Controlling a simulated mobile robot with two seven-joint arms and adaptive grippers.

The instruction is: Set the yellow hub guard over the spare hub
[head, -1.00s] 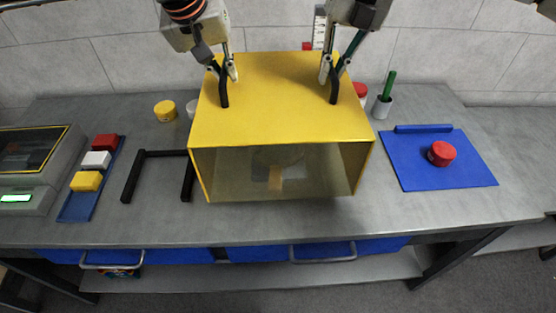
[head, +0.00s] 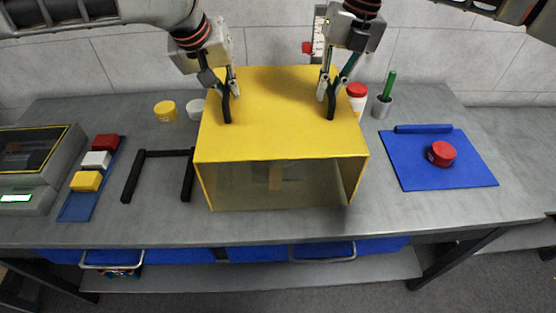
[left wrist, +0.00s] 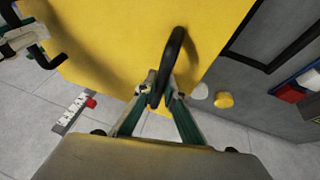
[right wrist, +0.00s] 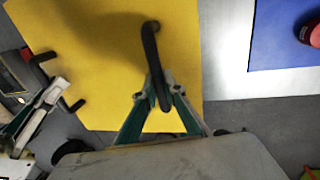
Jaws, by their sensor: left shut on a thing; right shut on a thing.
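The yellow hub guard (head: 280,110) is a box with a yellow top and a clear front panel, in the middle of the bench in the head view. It has two black handles on top. My left gripper (head: 228,92) is shut on the left handle, which also shows in the left wrist view (left wrist: 172,60). My right gripper (head: 328,90) is shut on the right handle, seen in the right wrist view (right wrist: 152,60). The spare hub is not clearly seen; a tan shape (head: 275,178) shows dimly through the front panel. I cannot tell whether the guard touches the bench.
A black U-shaped frame (head: 133,175) lies left of the guard. Further left is a blue tray (head: 76,207) with red, white and yellow blocks. A blue mat (head: 440,178) with a red round part (head: 441,154) lies right. Jars and a cup (head: 382,108) stand behind.

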